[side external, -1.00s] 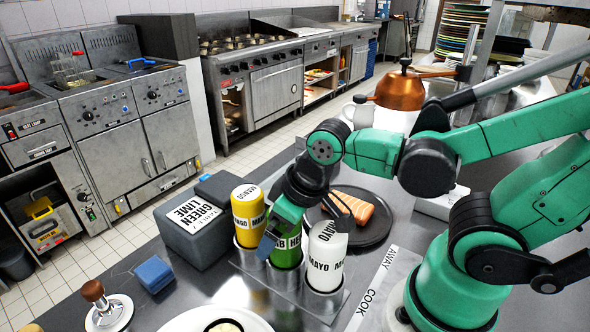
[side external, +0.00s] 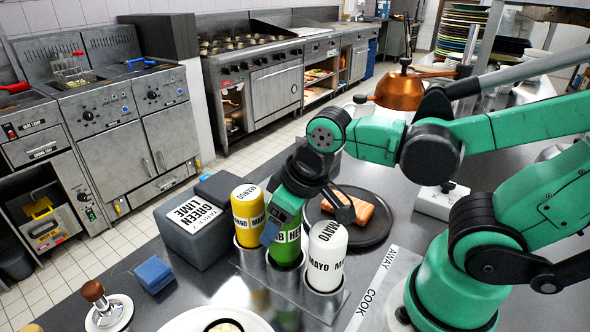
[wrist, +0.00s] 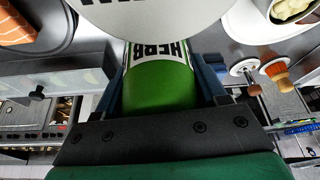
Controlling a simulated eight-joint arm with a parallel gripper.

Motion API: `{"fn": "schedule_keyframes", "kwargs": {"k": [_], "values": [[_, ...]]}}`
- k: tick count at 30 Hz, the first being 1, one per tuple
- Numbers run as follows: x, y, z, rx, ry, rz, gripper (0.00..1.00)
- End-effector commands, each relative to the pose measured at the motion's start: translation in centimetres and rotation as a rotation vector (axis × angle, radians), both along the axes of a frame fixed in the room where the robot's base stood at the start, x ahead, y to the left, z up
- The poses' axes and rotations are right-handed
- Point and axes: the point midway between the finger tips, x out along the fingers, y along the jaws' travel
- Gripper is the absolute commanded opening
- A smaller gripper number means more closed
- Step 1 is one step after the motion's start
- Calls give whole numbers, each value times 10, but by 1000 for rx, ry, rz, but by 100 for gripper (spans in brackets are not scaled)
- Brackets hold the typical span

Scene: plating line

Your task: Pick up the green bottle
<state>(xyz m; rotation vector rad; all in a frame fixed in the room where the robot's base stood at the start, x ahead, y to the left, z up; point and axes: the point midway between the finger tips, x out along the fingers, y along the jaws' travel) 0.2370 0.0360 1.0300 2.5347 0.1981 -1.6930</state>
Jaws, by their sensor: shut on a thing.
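The green bottle (side external: 287,250) with a white HERB label stands upright in the middle cup of a metal holder (side external: 304,301). My gripper (side external: 288,222) is over it, with its blue fingers on either side of the bottle. In the wrist view the green bottle (wrist: 160,88) lies between the two fingers, and my gripper (wrist: 163,92) is shut on it. The bottle's top is hidden behind my gripper in the side view.
A yellow MANGO bottle (side external: 248,218) and a white MAYO bottle (side external: 326,257) stand close on either side in the same holder. A black plate (side external: 377,232) with salmon (side external: 362,210) lies behind. A grey box (side external: 193,232) stands to the left.

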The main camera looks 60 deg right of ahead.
Motion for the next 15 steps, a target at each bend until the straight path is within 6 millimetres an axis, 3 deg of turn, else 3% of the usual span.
{"fn": "schedule_keyframes", "kwargs": {"k": [8, 15], "values": [[-1, 0, 42, 0, 0, 0, 40], [-1, 0, 105, 0, 0, 0, 40]]}}
